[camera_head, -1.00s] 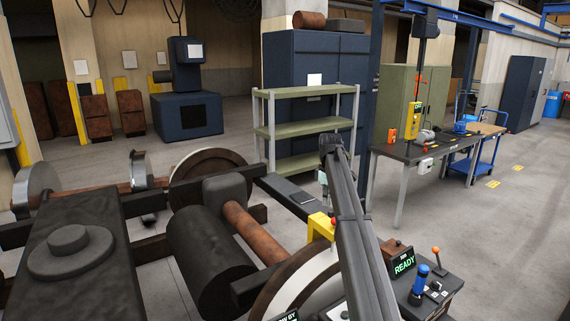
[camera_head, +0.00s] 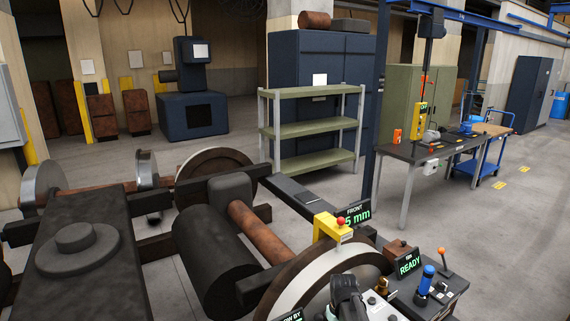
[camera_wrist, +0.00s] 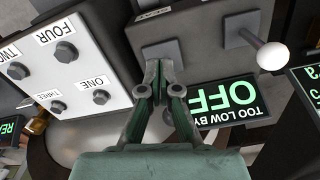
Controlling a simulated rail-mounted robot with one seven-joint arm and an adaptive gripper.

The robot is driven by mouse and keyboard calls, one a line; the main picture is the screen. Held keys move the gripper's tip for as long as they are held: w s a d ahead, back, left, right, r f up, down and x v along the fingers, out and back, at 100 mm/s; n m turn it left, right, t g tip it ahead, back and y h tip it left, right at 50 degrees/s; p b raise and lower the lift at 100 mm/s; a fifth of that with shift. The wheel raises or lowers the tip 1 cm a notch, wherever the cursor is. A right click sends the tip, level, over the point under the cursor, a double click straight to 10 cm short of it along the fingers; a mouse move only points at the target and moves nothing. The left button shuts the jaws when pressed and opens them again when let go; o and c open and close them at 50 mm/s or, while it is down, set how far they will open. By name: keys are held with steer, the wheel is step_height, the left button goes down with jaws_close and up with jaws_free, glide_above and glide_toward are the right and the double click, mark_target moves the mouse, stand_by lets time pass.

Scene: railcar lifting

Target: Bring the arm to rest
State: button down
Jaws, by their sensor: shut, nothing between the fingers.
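My gripper (camera_wrist: 160,72) is shut and empty in the wrist view, its two green-grey fingers together at the tips. It is over a control panel; whether it touches anything there, I cannot tell. In the head view only a dark part of my arm (camera_head: 345,297) shows at the bottom centre, low by the wheelset, and the fingers cannot be made out.
The wrist view shows a white button plate (camera_wrist: 85,75) marked ONE to FOUR, a white-knobbed lever (camera_wrist: 270,52) and a display (camera_wrist: 230,102) reading OFF. The head view shows a READY display (camera_head: 409,264), a FRONT display (camera_head: 356,216) and a worktable (camera_head: 415,152).

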steer(key=s+f+m, duration=0.2)
steer(key=s+f, duration=0.1)
steer(key=s, duration=0.5)
steer(key=s+f+m, duration=0.2)
steer(key=s+f, duration=0.1)
steer(key=s, duration=0.6)
steer(key=s+f+g+b, duration=0.5)
steer(key=s+f+g, duration=0.1)
steer(key=s+f, duration=1.7)
steer(key=s, duration=0.4)
steer(key=shift+s+f+g, duration=0.25)
steer(key=shift+s+g, duration=0.05)
steer(key=shift+g, duration=0.1)
step_height(320, 180, down, 3)
steer(key=b, duration=0.3)
steer(key=shift+r, duration=0.15)
